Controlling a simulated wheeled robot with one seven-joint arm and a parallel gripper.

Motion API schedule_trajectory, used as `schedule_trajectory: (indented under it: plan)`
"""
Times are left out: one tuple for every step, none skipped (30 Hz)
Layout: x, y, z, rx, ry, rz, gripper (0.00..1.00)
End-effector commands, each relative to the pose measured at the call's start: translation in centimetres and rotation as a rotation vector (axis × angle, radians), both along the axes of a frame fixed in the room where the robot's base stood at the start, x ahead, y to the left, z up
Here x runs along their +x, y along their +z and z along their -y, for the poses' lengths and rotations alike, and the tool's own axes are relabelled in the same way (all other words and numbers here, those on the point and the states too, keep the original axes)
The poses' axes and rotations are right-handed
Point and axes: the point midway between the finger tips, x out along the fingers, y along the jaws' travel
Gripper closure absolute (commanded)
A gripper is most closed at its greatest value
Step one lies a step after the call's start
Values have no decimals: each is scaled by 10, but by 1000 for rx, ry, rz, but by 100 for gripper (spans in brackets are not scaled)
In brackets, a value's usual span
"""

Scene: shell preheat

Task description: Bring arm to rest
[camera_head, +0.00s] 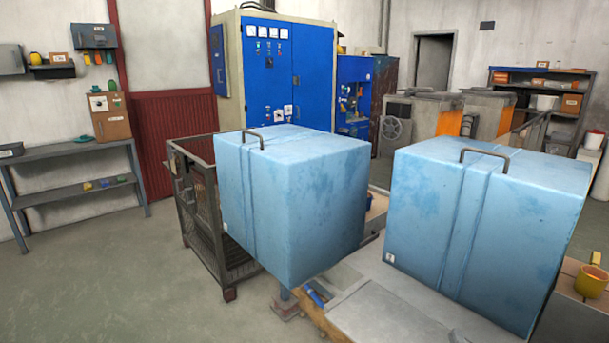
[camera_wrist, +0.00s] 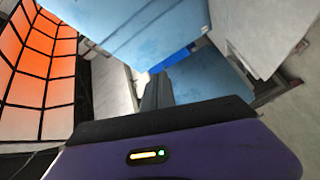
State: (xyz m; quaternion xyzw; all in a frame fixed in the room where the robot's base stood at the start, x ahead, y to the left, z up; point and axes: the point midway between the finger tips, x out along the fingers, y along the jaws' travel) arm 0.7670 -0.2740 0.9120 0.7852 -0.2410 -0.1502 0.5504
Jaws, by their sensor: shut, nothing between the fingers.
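My gripper (camera_wrist: 157,88) shows in the wrist view as a dark, narrow pair of fingers, close together, beyond a purple housing with a small lit indicator. Nothing shows between the fingers. Pale blue surfaces lie beyond and above the fingers. I cannot tell whether the gripper touches anything. In the head view my gripper is not visible; the big blue blocks may hide it.
Two large blue blocks with handles, the left block (camera_head: 290,200) and the right block (camera_head: 480,225), fill the head view's foreground. A metal cage cart (camera_head: 205,225) stands behind the left one. A glowing orange grid panel (camera_wrist: 35,75) is at the wrist view's left. Floor at left is clear.

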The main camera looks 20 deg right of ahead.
Motion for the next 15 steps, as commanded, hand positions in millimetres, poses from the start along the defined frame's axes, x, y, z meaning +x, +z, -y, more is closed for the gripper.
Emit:
schedule_trajectory:
  plan:
    - [-15, -5, -28, 91, 49, 49, 100]
    - [-22, -6, -42, 147, 74, 80, 100]
    - [-33, -6, -61, 221, 107, 121, 100]
    - [-41, -6, -74, 275, 131, 148, 100]
    - [-50, -5, -87, 328, 154, 173, 100]
    - [-62, -4, -103, 400, 182, 206, 100]
    - [-71, -2, -115, 453, 202, 227, 100]
    - [-80, -1, -126, 506, 220, 245, 100]
    - [-93, 1, -140, 575, 244, 270, 100]
    - [-102, 4, -150, 625, 260, 285, 100]
    - [-112, 6, -160, 673, 276, 300, 100]
    - [-125, 9, -172, 739, 293, 316, 100]
    - [-134, 12, -181, 785, 305, 325, 100]
    - [-144, 15, -189, 830, 317, 334, 100]
    - [-157, 19, -199, 889, 328, 342, 100]
